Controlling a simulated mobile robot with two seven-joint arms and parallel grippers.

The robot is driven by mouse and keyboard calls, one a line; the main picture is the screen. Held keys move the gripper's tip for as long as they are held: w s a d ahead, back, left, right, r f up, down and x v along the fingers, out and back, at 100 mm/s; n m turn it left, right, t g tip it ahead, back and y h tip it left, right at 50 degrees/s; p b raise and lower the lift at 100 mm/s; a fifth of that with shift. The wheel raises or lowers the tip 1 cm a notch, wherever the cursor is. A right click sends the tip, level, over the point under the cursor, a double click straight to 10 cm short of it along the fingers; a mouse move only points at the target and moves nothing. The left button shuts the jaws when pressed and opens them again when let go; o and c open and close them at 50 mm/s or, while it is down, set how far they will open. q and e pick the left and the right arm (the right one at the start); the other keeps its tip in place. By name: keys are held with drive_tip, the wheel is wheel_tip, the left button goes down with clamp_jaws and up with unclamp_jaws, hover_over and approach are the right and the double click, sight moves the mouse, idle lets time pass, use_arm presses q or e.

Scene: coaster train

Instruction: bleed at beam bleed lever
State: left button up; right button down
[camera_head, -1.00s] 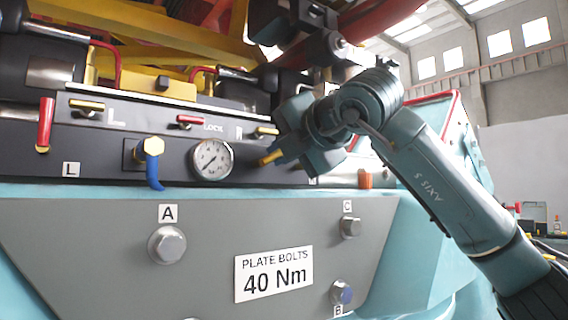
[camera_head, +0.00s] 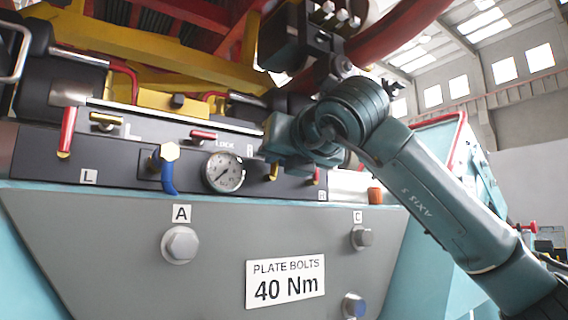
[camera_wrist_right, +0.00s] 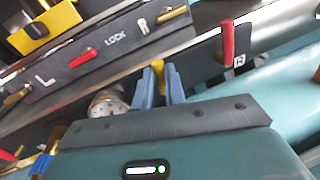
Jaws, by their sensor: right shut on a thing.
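The bleed lever, a short yellow lever (camera_head: 273,171), sits on the dark beam just right of the round gauge (camera_head: 224,173). In the head view its free end points down, and its upper part is hidden behind my right gripper (camera_head: 277,153). In the right wrist view my right gripper (camera_wrist_right: 163,87) is shut on the yellow lever (camera_wrist_right: 158,70), with blue-grey fingers on either side of it. The gauge (camera_wrist_right: 108,102) is partly hidden behind the gripper body there. My left gripper is not in view.
Close by are a red lever marked R (camera_wrist_right: 229,42), a red LOCK lever (camera_head: 203,135), a blue-handled valve with a brass nut (camera_head: 168,170) and a red lever by the L plate (camera_head: 67,132). A grey plate (camera_head: 110,240) with bolts fills the area below.

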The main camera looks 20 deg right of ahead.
drive_tip(key=shift+a+n, duration=0.2)
drive_tip(key=shift+n, duration=0.5)
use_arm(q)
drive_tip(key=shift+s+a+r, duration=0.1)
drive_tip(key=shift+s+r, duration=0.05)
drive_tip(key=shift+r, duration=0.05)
use_arm(e)
drive_tip(key=shift+s+n, duration=0.1)
drive_tip(key=shift+n, duration=0.2)
drive_tip(key=c, duration=1.5)
unclamp_jaws()
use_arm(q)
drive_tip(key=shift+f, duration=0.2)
use_arm(e)
drive_tip(key=shift+o, duration=0.2)
